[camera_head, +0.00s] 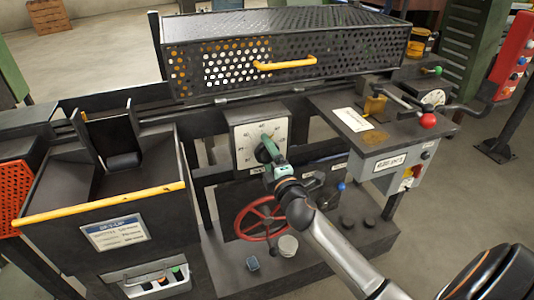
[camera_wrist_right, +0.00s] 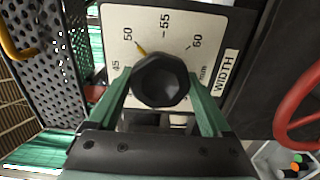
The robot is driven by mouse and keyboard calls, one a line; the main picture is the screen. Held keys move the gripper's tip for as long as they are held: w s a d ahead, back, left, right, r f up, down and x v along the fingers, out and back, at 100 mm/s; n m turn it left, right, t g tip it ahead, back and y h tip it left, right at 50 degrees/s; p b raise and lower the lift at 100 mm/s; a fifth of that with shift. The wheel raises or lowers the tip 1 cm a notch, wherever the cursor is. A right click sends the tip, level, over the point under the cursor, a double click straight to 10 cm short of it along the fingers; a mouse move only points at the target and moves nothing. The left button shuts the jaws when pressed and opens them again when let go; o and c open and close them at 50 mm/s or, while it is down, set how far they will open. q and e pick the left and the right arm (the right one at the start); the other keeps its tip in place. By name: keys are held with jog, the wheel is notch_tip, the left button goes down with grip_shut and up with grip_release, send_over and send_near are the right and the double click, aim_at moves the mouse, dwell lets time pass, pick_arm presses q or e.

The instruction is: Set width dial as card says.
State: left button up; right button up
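The width dial has a white plate (camera_head: 245,147) on the machine's front; it also shows in the right wrist view (camera_wrist_right: 115,20), marked 45, 50, 55, 60 and WIDTH. Its black knob (camera_wrist_right: 161,80) has a yellow pointer mark near 50. My right gripper (camera_head: 268,150) is at the dial. In the right wrist view its green fingers (camera_wrist_right: 161,90) lie on both sides of the knob and appear to touch it. The set-up card (camera_head: 115,232) is on the left housing's front; its lines are too small to read surely. My left gripper is not in view.
A red handwheel (camera_head: 260,219) sits below the dial. A perforated guard with a yellow handle (camera_head: 286,64) is above. To the right are a red-knobbed crank (camera_head: 428,120) and a grey control box (camera_head: 390,165). A yellow-edged bin (camera_head: 100,206) stands left.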

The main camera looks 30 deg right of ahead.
jog(key=shift+o, duration=1.3)
jog(key=v, duration=1.2)
jog(key=shift+s+b, duration=0.25)
jog(key=shift+b, duration=0.1)
jog(key=shift+a, duration=0.1)
jog(key=s+a+f+m+g+y+p, duration=0.3)
jog(key=s+a+f+m, duration=0.3)
jog(key=f, duration=0.4)
jog(key=s+a+f+m+g+y+p, duration=0.3)
jog(key=s+a+f+m+g+p, duration=0.1)
jog(key=s+a+f+m, duration=0.3)
notch_tip(320, 180, down, 3)
jog(key=shift+s+a+r+g+p, duration=0.1)
jog(key=shift+s+a+g+p, duration=0.3)
jog(key=shift+s+a+g, duration=0.55)
